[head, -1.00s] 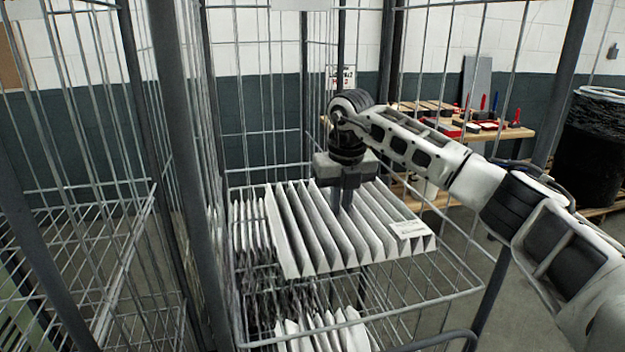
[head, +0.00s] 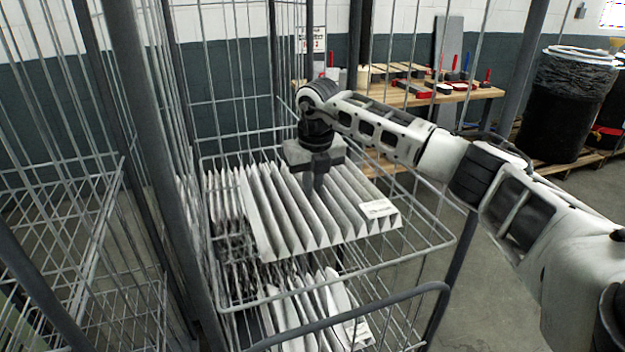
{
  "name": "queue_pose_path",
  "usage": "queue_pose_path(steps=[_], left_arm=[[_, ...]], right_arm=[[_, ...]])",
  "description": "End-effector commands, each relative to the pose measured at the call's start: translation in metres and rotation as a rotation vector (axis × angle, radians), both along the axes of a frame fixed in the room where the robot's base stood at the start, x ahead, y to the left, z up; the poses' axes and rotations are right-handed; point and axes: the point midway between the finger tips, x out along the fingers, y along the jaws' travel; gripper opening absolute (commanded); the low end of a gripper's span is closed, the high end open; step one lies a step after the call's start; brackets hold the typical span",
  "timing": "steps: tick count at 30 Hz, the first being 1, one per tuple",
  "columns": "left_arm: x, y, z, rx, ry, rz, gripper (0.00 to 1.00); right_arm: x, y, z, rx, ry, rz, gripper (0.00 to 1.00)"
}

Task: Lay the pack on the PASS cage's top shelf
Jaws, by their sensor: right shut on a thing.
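The pack (head: 285,222) is a white pleated filter with a small label at its right end. It is in the wire cage, at the top shelf (head: 408,262), beside darker pleated filters (head: 222,215) on its left. My right gripper (head: 316,188) reaches in from the right and points down, shut on the pack near its middle. Whether the pack rests on the shelf wires or hangs just above them I cannot tell. My left gripper is not in view.
More white filters (head: 310,305) stand on the shelf below. Another wire cage (head: 65,235) is at the left. A wooden bench (head: 455,93) with tools and a black bin (head: 565,105) stand behind. Cage bars and posts surround the arm.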

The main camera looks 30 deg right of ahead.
Motion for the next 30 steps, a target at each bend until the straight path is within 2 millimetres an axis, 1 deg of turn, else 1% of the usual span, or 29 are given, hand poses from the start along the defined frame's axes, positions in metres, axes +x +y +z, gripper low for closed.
queue_pose_path(steps=[23,24,25,30], left_arm=[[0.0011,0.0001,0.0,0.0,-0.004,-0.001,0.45],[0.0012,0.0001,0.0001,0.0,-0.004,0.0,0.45],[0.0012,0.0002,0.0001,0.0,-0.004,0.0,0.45],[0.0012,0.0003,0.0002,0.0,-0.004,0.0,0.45]], right_arm=[[-0.0002,-0.0003,-0.0051,-0.001,0.001,0.0,0.0],[-0.0002,-0.0003,-0.005,-0.001,0.001,0.0,0.13],[-0.0002,-0.0003,-0.005,-0.001,0.001,0.0,0.19],[-0.0002,-0.0002,-0.0049,0.0,0.001,0.0,0.19]])
